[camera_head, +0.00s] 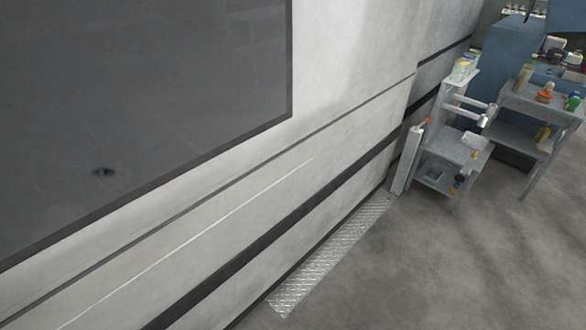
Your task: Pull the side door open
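A pale panelled wall face (350,60) with dark horizontal stripes fills the left and middle of the view. A large dark grey window-like pane (150,80) is set in it at the upper left, with a small dark smudge. An upright edge shows at the face's right end, above a metal tread plate on the floor. This face may be the side door, but I cannot tell for certain. No handle can be made out and no open gap shows. My gripper is not in view.
A diamond-pattern tread plate (325,260) lies along the wall's foot. A grey cart (458,150) with bottles and a grey table (540,97) stand at the right, near a blue cabinet (500,50). The grey concrete floor (440,265) is clear at the lower right.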

